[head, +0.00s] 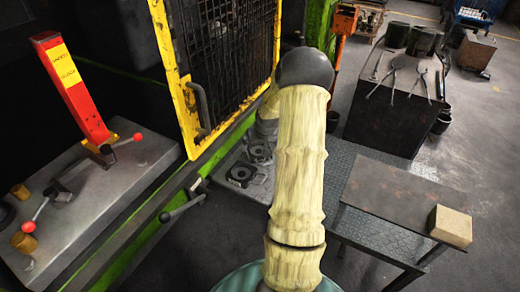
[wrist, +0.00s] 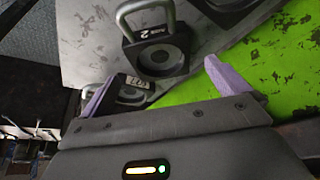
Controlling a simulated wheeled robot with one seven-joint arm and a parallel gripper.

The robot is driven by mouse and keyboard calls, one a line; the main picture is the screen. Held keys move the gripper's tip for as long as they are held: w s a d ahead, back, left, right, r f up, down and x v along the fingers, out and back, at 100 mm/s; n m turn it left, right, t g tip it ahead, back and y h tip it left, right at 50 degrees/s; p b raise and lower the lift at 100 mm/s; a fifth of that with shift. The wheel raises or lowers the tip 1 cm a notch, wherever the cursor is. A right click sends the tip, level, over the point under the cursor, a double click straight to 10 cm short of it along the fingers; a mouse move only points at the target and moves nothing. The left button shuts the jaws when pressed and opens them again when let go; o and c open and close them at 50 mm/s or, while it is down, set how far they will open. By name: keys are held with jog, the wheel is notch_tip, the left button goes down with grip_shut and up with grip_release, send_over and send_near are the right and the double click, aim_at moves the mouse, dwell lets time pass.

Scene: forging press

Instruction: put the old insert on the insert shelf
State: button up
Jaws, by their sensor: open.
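My gripper (wrist: 168,85) is open, with its two purple-tipped fingers spread wide and nothing between them. Just beyond the fingers in the wrist view is a dark square insert (wrist: 160,58) with a round recess, a metal loop handle and a label with a 2. A second labelled insert (wrist: 132,97) is partly hidden by the left finger. A third dark block (wrist: 228,8) is cut off at the top. In the head view my arm hides the gripper, and dark inserts (head: 242,173) sit on a grey plate (head: 262,190). I cannot tell which insert is the old one.
A green press edge (wrist: 205,104) runs close under the right finger. A yellow-framed mesh guard (head: 180,80) stands left of my arm. A low table (head: 395,195) with a tan block (head: 450,226) stands at right, and a tool bench (head: 385,120) behind it.

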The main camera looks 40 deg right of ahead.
jog(key=v, duration=0.7)
jog(key=shift+r+b, duration=0.2)
jog(key=shift+b, duration=0.25)
